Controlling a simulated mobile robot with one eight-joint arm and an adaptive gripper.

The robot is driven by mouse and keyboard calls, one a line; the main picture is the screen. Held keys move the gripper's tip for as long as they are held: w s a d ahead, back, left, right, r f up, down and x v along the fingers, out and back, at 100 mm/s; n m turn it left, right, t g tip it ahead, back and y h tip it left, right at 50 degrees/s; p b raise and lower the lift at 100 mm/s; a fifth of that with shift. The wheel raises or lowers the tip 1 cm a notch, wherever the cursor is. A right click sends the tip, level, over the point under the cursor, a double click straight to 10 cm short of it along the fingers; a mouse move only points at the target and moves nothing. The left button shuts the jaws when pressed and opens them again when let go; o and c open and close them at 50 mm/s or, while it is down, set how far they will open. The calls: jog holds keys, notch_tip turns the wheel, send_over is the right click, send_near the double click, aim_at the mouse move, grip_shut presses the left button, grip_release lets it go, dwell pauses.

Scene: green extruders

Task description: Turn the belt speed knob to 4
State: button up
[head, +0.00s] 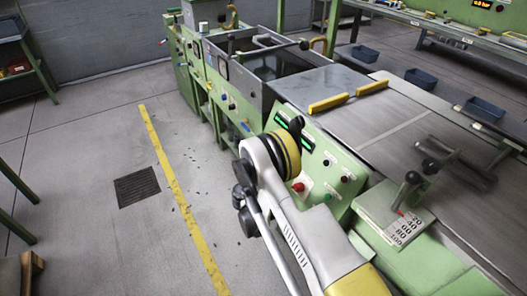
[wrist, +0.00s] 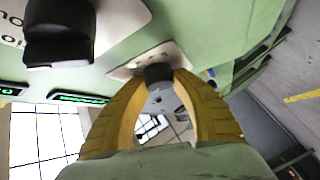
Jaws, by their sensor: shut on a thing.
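My gripper (head: 284,152) is at the green control panel (head: 328,184) in the head view, and its yellow fingers cover part of that panel. In the wrist view my gripper (wrist: 163,78) is shut on a small dark knob (wrist: 158,71), with one finger on each side. That knob stands on a pale plate (wrist: 125,72) whose marks are too small to read. A larger black knob (wrist: 60,35) is at the upper left, on a white label plate with cut-off lettering. I cannot read which knob is the belt speed knob, nor its setting.
Two green-lit displays (wrist: 80,99) sit below the larger knob. A red button (head: 298,186) is beside my gripper on the panel. A black lever (head: 412,178) with a printed scale (head: 408,229) stands at the right. The floor left of the yellow line (head: 171,170) is mostly clear.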

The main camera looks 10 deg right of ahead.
jog(key=shift+m+h, duration=0.5)
jog(key=shift+m, duration=0.1)
jog(key=o, duration=1.2)
jog(key=shift+d, duration=0.1)
jog(key=shift+r+t, duration=0.1)
jog(key=shift+t, duration=0.2)
notch_tip(320, 180, up, 10)
jog(key=shift+f, duration=0.1)
